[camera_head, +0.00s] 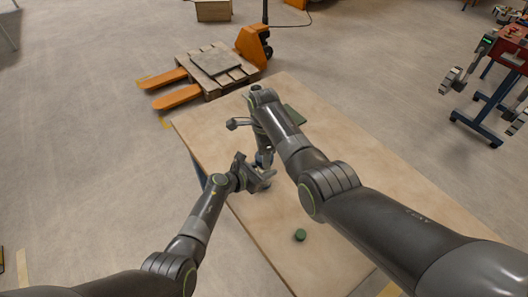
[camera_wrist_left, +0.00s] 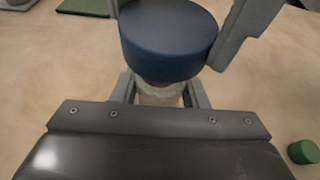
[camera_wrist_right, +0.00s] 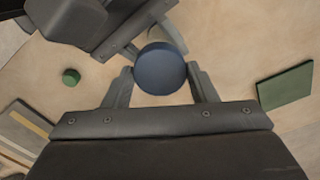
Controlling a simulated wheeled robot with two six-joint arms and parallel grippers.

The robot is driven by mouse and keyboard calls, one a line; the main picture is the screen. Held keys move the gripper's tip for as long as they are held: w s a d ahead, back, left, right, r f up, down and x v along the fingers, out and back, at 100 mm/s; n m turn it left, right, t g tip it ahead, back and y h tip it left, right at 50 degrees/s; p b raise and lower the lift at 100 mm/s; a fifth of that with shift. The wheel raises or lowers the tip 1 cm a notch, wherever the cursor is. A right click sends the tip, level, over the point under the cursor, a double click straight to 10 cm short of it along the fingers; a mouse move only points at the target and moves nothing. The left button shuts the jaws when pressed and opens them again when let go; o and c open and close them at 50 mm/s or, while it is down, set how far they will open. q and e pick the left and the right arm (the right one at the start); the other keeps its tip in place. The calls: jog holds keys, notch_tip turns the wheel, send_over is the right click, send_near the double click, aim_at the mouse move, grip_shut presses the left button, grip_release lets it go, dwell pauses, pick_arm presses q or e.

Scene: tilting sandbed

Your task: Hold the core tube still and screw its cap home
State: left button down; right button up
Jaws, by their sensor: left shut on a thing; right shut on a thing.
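The blue cap (camera_wrist_left: 168,40) is a wide disc gripped between the fingers of my right gripper (camera_wrist_right: 160,84). The pale core tube (camera_wrist_left: 158,95) stands under the cap, between the fingers of my left gripper (camera_wrist_left: 158,92), which is shut on it. The cap hides the tube's top; a thin brownish band shows beneath the cap, and I cannot tell how far down the cap sits. In the head view both grippers meet over the table, with my left gripper (camera_head: 262,178) below the right; the cap shows there as a small blue patch.
A wooden table (camera_head: 350,255) carries a small green cylinder (camera_head: 300,235) near its front and a flat green pad (camera_head: 295,115) at the back. Bare tabletop lies around both. A pallet (camera_head: 215,68) on an orange pallet truck stands on the floor beyond.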

pick_arm(q)
jog(key=shift+f, duration=0.1)
pick_arm(e)
jog(key=m, duration=0.5)
jog(key=shift+w+r, duration=0.1)
jog(key=m, duration=0.4)
jog(key=o, duration=1)
notch_tip(320, 180, up, 12)
jog(key=shift+f, duration=0.1)
pick_arm(q)
jog(key=c, duration=0.8)
grip_release()
jog(key=shift+o, duration=0.2)
